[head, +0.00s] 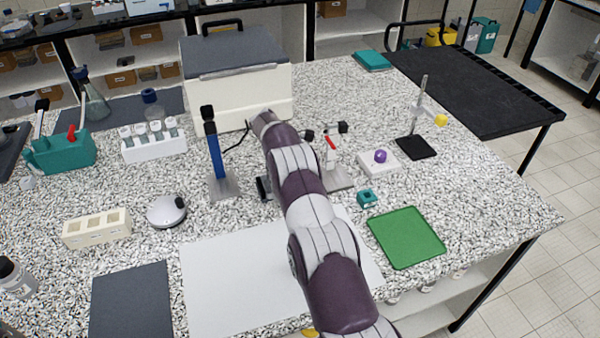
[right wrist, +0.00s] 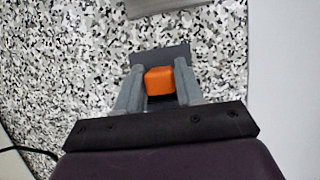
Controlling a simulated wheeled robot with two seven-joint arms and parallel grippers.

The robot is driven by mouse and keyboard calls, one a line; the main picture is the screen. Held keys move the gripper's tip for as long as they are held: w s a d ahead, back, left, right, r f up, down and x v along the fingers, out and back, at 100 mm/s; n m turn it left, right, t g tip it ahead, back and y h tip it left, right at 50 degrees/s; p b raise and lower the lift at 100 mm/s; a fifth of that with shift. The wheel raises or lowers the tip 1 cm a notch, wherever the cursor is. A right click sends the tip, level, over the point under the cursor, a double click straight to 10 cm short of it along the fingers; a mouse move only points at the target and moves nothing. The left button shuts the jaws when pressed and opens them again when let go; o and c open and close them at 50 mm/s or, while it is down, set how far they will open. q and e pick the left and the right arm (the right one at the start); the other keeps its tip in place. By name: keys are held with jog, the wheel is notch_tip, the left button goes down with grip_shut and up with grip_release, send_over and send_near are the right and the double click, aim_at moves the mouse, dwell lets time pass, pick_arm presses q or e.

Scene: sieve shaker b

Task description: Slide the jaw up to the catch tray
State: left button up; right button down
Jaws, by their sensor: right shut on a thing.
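My right gripper (right wrist: 159,72) is shut on an orange block (right wrist: 160,81), with one grey finger on each side of it. A dark grey plate (right wrist: 160,55) stands directly behind the block; I take these to be the jaw, but cannot be sure. In the head view my right arm reaches across the bench and hides the gripper and the orange block. No catch tray can be told for certain. A flat green tray (head: 405,237) lies on the bench right of my arm. My left gripper is not in view.
A blue upright post (head: 213,150) on a grey base stands close left of my arm. A large white box (head: 240,100) with a grey lid is behind. A white sheet (head: 232,285) lies in front.

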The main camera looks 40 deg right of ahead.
jog(key=shift+w+a, duration=0.25)
jog(key=shift+a, duration=0.45)
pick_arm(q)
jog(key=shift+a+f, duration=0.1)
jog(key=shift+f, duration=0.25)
pick_arm(e)
jog(key=c, duration=0.8)
grip_release()
jog(key=shift+r, duration=0.1)
jog(key=shift+w+a+r, duration=0.1)
jog(key=shift+a+r, duration=0.05)
jog(key=shift+r, duration=0.1)
pick_arm(q)
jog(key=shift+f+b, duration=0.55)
jog(key=shift+b, duration=0.05)
pick_arm(e)
jog(key=v, duration=1.2)
